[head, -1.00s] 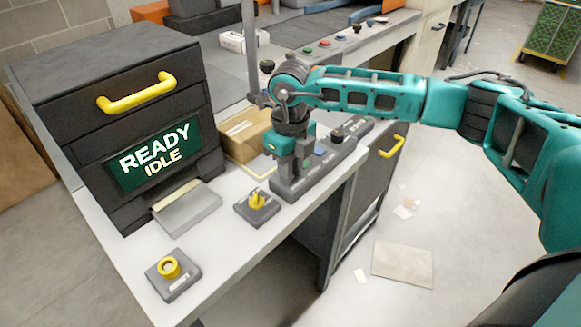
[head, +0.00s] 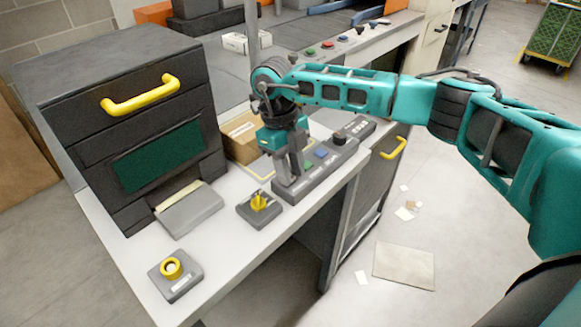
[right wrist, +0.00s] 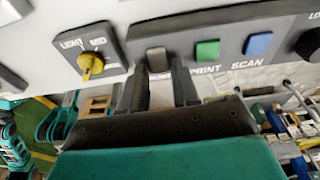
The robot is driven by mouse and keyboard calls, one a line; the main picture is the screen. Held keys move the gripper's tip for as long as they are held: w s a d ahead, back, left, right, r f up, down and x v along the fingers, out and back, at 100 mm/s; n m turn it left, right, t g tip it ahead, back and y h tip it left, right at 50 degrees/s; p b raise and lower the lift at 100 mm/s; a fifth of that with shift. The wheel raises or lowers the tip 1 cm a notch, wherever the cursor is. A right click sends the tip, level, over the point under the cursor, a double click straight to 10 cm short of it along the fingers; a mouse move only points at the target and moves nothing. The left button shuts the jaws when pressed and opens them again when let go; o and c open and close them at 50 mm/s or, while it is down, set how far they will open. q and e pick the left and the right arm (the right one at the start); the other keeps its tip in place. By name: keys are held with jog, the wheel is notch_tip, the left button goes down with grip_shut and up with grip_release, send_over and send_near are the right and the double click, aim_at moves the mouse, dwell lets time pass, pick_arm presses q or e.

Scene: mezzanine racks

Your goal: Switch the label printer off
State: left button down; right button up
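The label printer (head: 150,95) is the dark cabinet at left with a yellow handle. Its green display (head: 160,157) shows no text. My right gripper (head: 287,182) points down at the near end of the grey control panel (head: 325,170). In the right wrist view a grey rocker switch (right wrist: 157,60) on that panel lies at the tips of my right gripper (right wrist: 160,78). The two fingers are apart, one on each side, with gaps beside the switch. Contact cannot be told. The head view hides the switch behind the gripper. My left gripper is out of view.
On the panel are a green PRINT button (right wrist: 207,50), a blue SCAN button (right wrist: 258,44) and a dark knob (head: 339,137). A yellow dial (head: 259,203) sits close left of the gripper. A yellow-ringed button box (head: 175,275) stands near the front. A cardboard box (head: 238,135) is behind.

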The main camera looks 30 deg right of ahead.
jog(key=shift+o, duration=1.3)
jog(key=d+v, duration=0.1)
jog(key=v, duration=1.2)
jog(key=shift+a+b, duration=0.3)
jog(key=shift+a, duration=0.2)
